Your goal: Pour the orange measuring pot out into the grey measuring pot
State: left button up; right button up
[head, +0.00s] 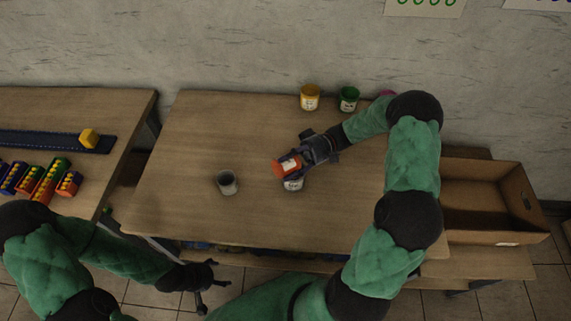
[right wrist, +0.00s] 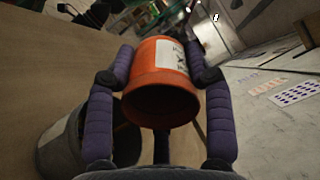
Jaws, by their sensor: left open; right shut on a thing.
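The orange measuring pot (head: 287,166), with a white label, is held tilted in my right gripper (head: 298,161). In the right wrist view the orange pot (right wrist: 160,72) sits between both fingers, which are shut on it. A grey pot with a pale label (head: 293,184) stands right below it, partly hidden by it. A grey pot (right wrist: 75,140) shows at lower left in the right wrist view, near the orange one. A plain grey cup (head: 228,183) stands upright to the left. No stream is visible. My left gripper (head: 208,287) is open and empty off the table's front edge.
A yellow pot (head: 310,97) and a green pot (head: 348,98) stand at the table's back, with a pink one partly hidden. A cardboard box (head: 485,200) is at right. A second table (head: 60,105) with colourful blocks is at left. The table's left part is clear.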

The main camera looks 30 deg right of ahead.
jog(key=shift+w+d+r+y+b, duration=0.1)
jog(key=shift+d+r+y+b, duration=0.15)
jog(key=shift+y, duration=0.5)
jog(key=shift+d+r+y+b, duration=0.1)
jog(key=shift+d+y, duration=0.2)
jog(key=shift+y, duration=0.45)
dwell(1.5)
dwell(2.2)
jog(key=shift+a+h+p, duration=0.25)
jog(key=shift+h+p, duration=0.25)
jog(key=shift+h, duration=0.2)
jog(key=shift+a+h, duration=0.15)
jog(key=shift+h, duration=0.25)
jog(key=shift+f, duration=0.3)
